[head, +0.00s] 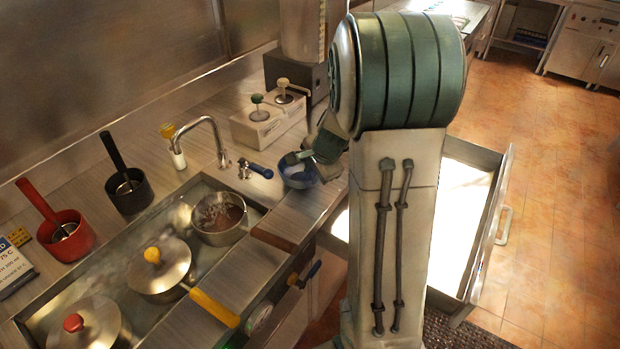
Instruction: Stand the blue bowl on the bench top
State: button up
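The blue bowl (297,178) is on or just above the metal bench top (308,207), right of the tap and close to the bench's front edge. I cannot tell whether its base touches the surface. It looks roughly upright. My gripper (303,158) is at the bowl's upper rim, with a pale finger across the near left of the opening. My arm hides the bowl's right side and most of the gripper, so whether the fingers are closed on the rim does not show.
A tap (205,140) and blue-handled valve (256,169) stand left of the bowl. A twin pump dispenser (268,122) is behind it. A sunken well with pots (218,217) lies front left. An open drawer (497,206) juts out right.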

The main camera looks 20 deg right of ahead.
jog(key=a+v, duration=0.1)
jog(key=v, duration=0.6)
jog(key=s+a+r+n, duration=0.1)
jog(key=s+a+n, duration=0.2)
jog(key=s+n, duration=0.2)
jog(key=s+a+r+n+g, duration=0.1)
jog(key=s+a+n, duration=0.3)
jog(key=s, duration=0.4)
jog(key=s+a+r+n+h, duration=0.1)
jog(key=s+a+r+n, duration=0.2)
jog(key=s+n, duration=0.4)
jog(key=shift+s+a+r+g, duration=0.2)
jog(key=shift+s+a+g, duration=0.05)
jog(key=shift+a+g, duration=0.1)
jog(key=shift+a, duration=0.1)
